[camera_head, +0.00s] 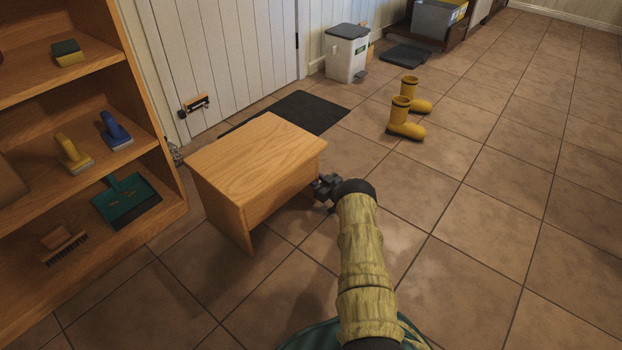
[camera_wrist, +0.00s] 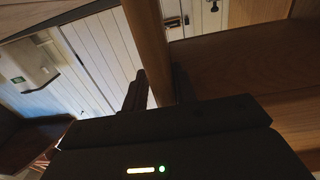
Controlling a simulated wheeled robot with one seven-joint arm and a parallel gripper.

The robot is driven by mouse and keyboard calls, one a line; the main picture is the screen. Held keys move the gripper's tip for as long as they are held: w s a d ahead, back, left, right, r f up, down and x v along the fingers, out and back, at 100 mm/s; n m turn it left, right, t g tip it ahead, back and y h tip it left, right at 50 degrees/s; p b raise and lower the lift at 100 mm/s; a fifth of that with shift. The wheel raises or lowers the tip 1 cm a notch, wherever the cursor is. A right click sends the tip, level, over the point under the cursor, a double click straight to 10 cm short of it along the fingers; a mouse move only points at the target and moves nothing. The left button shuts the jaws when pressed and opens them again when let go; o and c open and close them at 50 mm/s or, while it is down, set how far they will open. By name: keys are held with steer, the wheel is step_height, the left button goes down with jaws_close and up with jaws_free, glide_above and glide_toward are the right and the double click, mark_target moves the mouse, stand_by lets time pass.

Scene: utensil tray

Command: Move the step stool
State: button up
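The step stool (camera_head: 256,152) is a light wooden bench with a flat top and panel legs. It stands upright on the tiles in front of the shelf and the white door. My gripper (camera_head: 323,187) is at the stool's right end, just below the top, reached by my arm in a yellowish sleeve. In the wrist view, my gripper's two dark fingers (camera_wrist: 157,92) sit on either side of a wooden edge of the stool (camera_wrist: 147,38) and appear closed on it. The fingertips' exact contact is dark and partly hidden.
A wooden shelf (camera_head: 168,172) with brushes and a dustpan (camera_head: 126,200) stands close on the left. A dark mat (camera_head: 305,111) lies behind the stool. Yellow boots (camera_head: 405,122) and a white bin (camera_head: 347,55) stand farther back. The tiled floor at right is clear.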

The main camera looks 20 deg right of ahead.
steer(key=shift+o, duration=0.9)
steer(key=shift+a, duration=0.15)
steer(key=shift+s, duration=0.1)
steer(key=p+v, duration=1)
steer(key=v, duration=0.7)
steer(key=shift+s+f, duration=0.1)
